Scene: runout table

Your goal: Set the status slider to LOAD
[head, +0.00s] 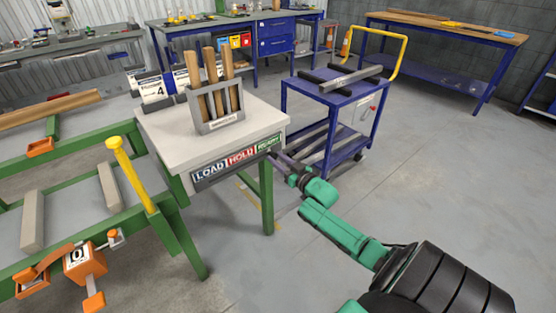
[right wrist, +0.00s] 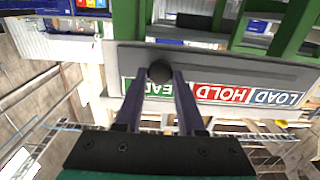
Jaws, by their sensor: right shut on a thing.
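The status slider strip (head: 236,160) is on the front edge of the grey-topped table, with LOAD, HOLD and READY panels from left to right. In the right wrist view the strip (right wrist: 222,91) shows READY at the left, HOLD in the middle and LOAD at the right. The round dark slider knob (right wrist: 160,71) is at the READY panel. My right gripper (right wrist: 160,82) is shut on the knob, its fingers covering part of READY. In the head view my right gripper (head: 274,157) reaches the strip's READY end; the knob cannot be made out there. My left gripper is not in view.
A grey rack (head: 216,120) with wooden pieces stands on the tabletop (head: 165,128). A blue cart (head: 325,112) with a yellow handle stands behind my right arm. A green frame with a yellow post (head: 130,175) is at the left. Open floor lies at the right.

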